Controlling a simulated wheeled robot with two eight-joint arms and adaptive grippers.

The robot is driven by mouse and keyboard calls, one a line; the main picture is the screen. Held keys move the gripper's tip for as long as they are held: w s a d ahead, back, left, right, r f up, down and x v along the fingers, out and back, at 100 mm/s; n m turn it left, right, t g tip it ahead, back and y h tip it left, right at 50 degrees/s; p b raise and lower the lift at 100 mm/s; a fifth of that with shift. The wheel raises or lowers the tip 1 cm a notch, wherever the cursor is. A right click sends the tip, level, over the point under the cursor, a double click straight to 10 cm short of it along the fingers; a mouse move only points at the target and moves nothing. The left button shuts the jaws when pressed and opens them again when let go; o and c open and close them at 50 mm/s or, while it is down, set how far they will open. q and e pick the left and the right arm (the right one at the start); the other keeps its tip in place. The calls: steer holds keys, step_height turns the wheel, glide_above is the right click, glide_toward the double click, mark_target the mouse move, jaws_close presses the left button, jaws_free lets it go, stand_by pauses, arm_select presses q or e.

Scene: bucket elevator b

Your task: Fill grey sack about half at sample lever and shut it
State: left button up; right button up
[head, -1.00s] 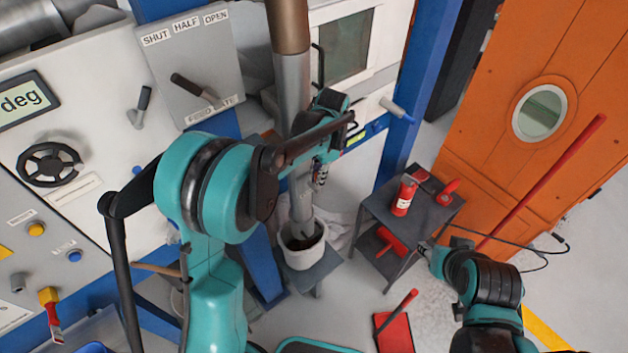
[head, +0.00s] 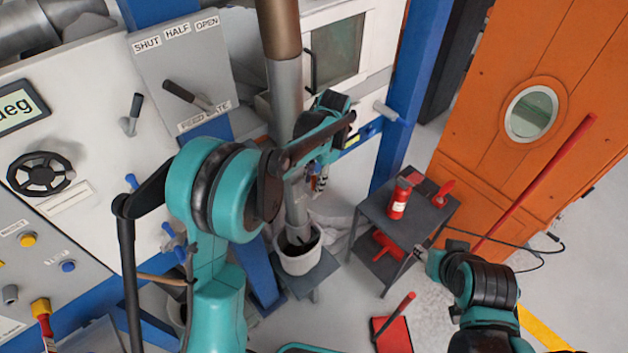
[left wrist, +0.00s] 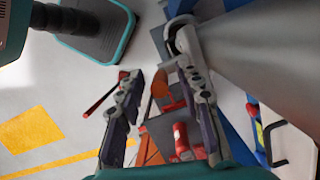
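A pale grey open-topped container (head: 298,264), possibly the sack, stands below the grey spout in the head view. Its inside looks dark; I cannot tell how full it is. The grey spout (head: 297,218) reaches down to its mouth. My left gripper (head: 318,180) hangs just beside the spout, above the container. In the left wrist view its two fingers (left wrist: 158,110) are apart with nothing clearly between them, and a grey pipe (left wrist: 245,50) lies close to one finger. My right gripper (head: 428,256) is at the lower right, its fingers too small to read. I cannot identify the sample lever surely.
The feed gate lever (head: 180,92) sits on a panel marked SHUT, HALF, OPEN. A pale-handled lever (head: 385,110) sticks out by the blue post. A grey side table (head: 430,222) holds a red extinguisher (head: 400,198). An orange door (head: 530,65) is at right.

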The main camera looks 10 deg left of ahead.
arm_select(q)
steer(key=v, duration=1.2)
stand_by(6.8)
